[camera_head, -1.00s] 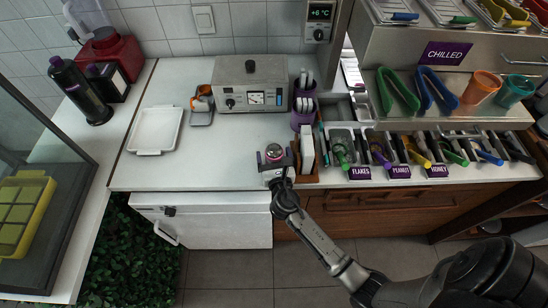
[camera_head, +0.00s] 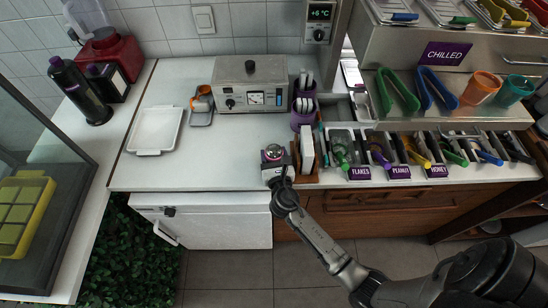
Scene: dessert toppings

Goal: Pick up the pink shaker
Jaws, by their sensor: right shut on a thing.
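The pink shaker (camera_head: 273,153) stands at the front of the white counter, left of a brown holder with white cards. It shows a pink band and a shiny top. My right gripper (camera_head: 273,166) reaches it from the front edge and is shut on it; the gripper hides its lower part. I cannot tell whether the shaker touches the counter. My left gripper is not in view.
The brown holder (camera_head: 304,174) with white cards stands close at the right. A white tray (camera_head: 156,130) lies at the left, and a grey metal appliance (camera_head: 251,84) stands behind. A row of topping bins with utensils runs to the right. The counter's middle is clear.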

